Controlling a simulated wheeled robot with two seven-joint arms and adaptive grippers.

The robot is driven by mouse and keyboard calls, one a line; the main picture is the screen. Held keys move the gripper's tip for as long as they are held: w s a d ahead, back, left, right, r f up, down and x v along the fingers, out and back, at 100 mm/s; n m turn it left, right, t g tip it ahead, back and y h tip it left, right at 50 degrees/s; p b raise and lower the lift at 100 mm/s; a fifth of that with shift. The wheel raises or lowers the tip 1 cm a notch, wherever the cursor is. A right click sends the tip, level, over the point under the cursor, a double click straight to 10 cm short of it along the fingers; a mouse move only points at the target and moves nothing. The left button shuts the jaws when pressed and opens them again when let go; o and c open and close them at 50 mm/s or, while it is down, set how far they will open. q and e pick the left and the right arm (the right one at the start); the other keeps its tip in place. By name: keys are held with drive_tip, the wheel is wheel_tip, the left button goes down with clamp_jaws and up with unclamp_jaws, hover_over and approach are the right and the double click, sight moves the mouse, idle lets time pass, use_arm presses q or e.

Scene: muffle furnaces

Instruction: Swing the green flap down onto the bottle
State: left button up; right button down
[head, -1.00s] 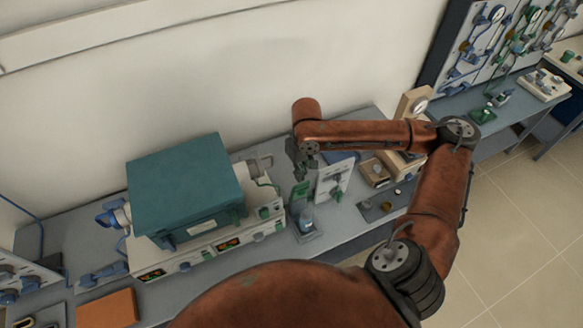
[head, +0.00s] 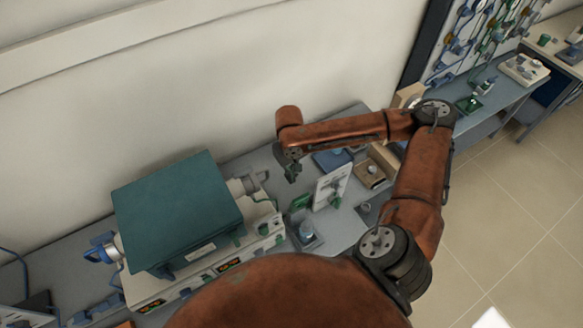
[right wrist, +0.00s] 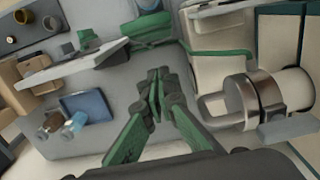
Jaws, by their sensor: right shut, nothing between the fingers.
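The green flap (head: 300,203) stands raised behind a small pale-blue bottle (head: 306,230); its exact tilt is too small to tell. The bottle sits on a grey base on the bench, beside the furnace. My right gripper (head: 292,176) is above and behind the flap, apart from it in the head view, with nothing in its jaws. In the right wrist view its green fingers (right wrist: 160,98) are together above bare bench. My left gripper is not in view.
A teal-topped furnace (head: 180,210) stands left of the bottle; its metal cylinder (right wrist: 265,95) is near my fingers. A white upright panel (head: 332,186) stands to the right. A blue tray (right wrist: 88,106) lies behind the panel. Bare bench lies under my gripper.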

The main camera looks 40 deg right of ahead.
sight(299, 203)
drive_tip(key=s, duration=0.1)
drive_tip(key=s+f, duration=0.2)
drive_tip(key=s, duration=0.1)
drive_tip(key=shift+a+p, duration=0.15)
drive_tip(key=shift+p, duration=0.25)
drive_tip(key=shift+s+f, duration=0.1)
drive_tip(key=shift+s, duration=0.05)
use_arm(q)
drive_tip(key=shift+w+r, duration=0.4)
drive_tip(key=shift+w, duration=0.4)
use_arm(e)
drive_tip(key=shift+a, duration=0.1)
